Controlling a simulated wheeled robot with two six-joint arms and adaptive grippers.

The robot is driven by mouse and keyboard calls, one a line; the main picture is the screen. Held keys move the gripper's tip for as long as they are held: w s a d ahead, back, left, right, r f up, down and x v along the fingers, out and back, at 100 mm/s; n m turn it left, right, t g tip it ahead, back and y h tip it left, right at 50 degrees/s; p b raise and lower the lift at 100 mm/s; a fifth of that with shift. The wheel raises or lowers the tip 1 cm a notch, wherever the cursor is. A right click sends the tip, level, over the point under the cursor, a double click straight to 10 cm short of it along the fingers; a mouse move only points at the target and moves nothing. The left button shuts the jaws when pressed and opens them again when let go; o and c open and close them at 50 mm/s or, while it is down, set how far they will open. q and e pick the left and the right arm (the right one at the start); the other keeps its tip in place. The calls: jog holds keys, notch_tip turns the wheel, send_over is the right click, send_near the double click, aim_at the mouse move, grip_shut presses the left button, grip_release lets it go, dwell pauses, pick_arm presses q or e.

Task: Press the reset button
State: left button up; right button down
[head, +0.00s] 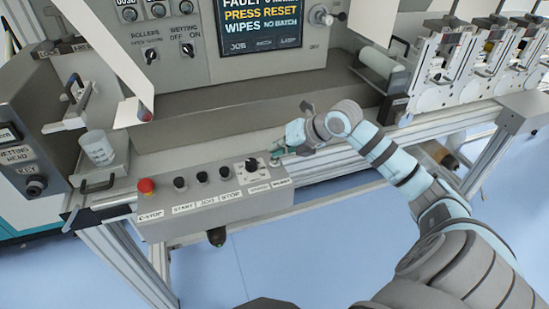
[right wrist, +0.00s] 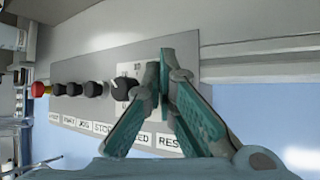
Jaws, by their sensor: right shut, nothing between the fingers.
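The grey control box (head: 262,203) carries a row of controls, with a label at its right end that reads RESET (head: 281,183). My right gripper (head: 276,154) is shut and empty, its fingertips at the box's right end, above that label. In the right wrist view the closed fingertips (right wrist: 164,62) are over the panel, right of the black knob (right wrist: 124,88). The fingers cover the spot above the partly hidden label starting RES (right wrist: 169,143). The reset button is mostly hidden; I cannot tell whether the fingertips touch it. My left gripper is not in view.
A red emergency stop (head: 146,186) and several black controls line the box to the left. The screen (head: 260,22) reads FAULT and PRESS RESET. A white cup (head: 97,148) stands at left. A metal rail (head: 440,125) runs right of the box.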

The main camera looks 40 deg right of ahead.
jog(key=shift+f, duration=0.2)
jog(key=shift+r, duration=0.1)
dwell(0.4)
jog(key=shift+r+p, duration=0.7)
jog(key=shift+r, duration=0.2)
notch_tip(320, 180, up, 5)
jog(key=p, duration=0.4)
dwell(0.5)
